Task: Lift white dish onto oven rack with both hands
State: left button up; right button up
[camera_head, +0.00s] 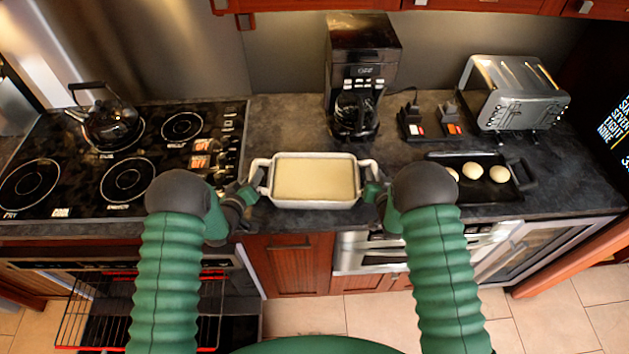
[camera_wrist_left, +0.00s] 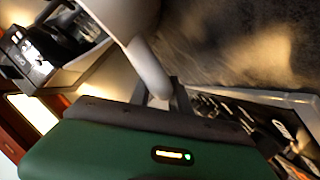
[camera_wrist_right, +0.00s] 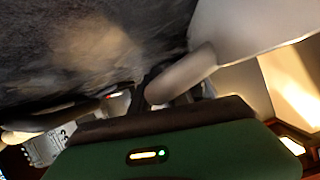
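The white dish (camera_head: 315,204), rectangular with pale yellow contents, is level at the front of the dark counter between stove and black tray. I cannot tell whether it touches the counter. My left gripper (camera_head: 254,187) is at its left loop handle; in the left wrist view the fingers (camera_wrist_left: 160,98) close around the white handle (camera_wrist_left: 148,68). My right gripper (camera_head: 374,189) is at the right handle; its fingers (camera_wrist_right: 165,92) close around that handle (camera_wrist_right: 188,72). The oven rack (camera_head: 90,312), a wire grid with red edges, extends from the open oven at lower left, partly hidden by my left arm.
A cooktop (camera_head: 75,200) with a kettle (camera_head: 108,120) is left of the dish. A coffee maker (camera_head: 358,75) stands behind it. A black tray (camera_head: 500,194) with pale round pieces and a toaster (camera_head: 515,95) are right. A cabinet (camera_head: 288,268) is below.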

pick_arm(q)
jog(key=shift+a, duration=0.1)
grip_shut()
pick_arm(e)
grip_shut()
pick_arm(q)
jog(key=shift+a+f, duration=0.1)
jog(key=shift+a, duration=0.05)
pick_arm(e)
jog(key=shift+d+f, duration=0.1)
jog(key=shift+d, duration=0.1)
